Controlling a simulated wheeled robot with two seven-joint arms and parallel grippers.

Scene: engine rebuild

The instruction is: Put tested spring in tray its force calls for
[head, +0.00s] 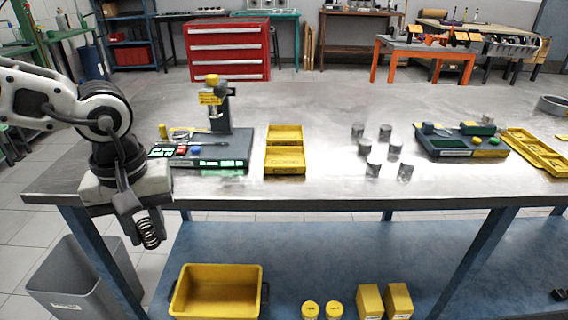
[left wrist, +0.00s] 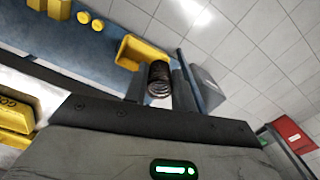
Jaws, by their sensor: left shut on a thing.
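A dark coil spring (head: 150,233) is held in my left gripper (head: 142,228), in front of the bench's left front edge and below its top. In the left wrist view the spring (left wrist: 159,80) sticks out past the gripper, its open end showing. The spring tester (head: 215,125) stands on the bench at the left, with a green lit display too small to read. Right of it is a yellow tray (head: 285,172) with two compartments, one behind the other, both looking empty. Its front lettering is not readable in the head view. My right gripper is out of view.
Several metal cylinders (head: 374,166) stand mid-bench. A dark green-grey fixture (head: 462,143) and a long yellow tray (head: 535,153) are at the right. A grey waste bin (head: 75,280) stands below left; a yellow bin (head: 217,292) sits on the lower shelf.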

